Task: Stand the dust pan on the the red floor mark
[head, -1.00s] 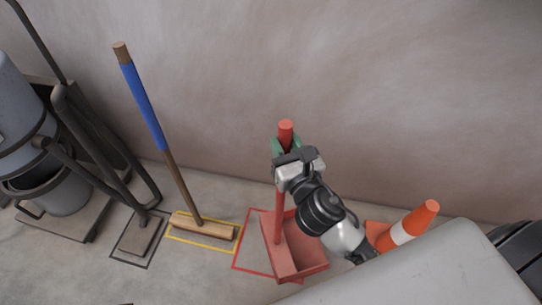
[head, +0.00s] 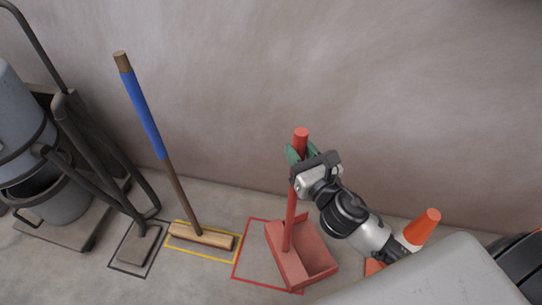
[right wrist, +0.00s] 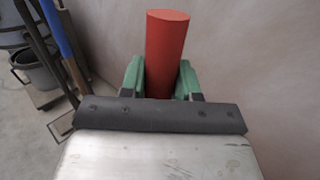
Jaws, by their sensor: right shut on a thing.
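The red dust pan (head: 318,254) has a long upright red handle. My right gripper (head: 300,154) is shut on the upper handle, and the handle's red end sticks out above the fingers. In the right wrist view the handle (right wrist: 167,52) stands between the green finger pads. The red floor mark (head: 237,262) is a red outline on the floor. The pan overlaps the mark's right part and reaches past its right side; the left part of the mark is bare. I cannot tell whether the pan touches the floor. My left gripper is not in view.
A blue-handled broom (head: 146,115) stands in a yellow outline (head: 187,252) to the left. An orange cone (head: 424,226) is at the right, partly behind my arm. A wall (head: 230,90) rises close behind.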

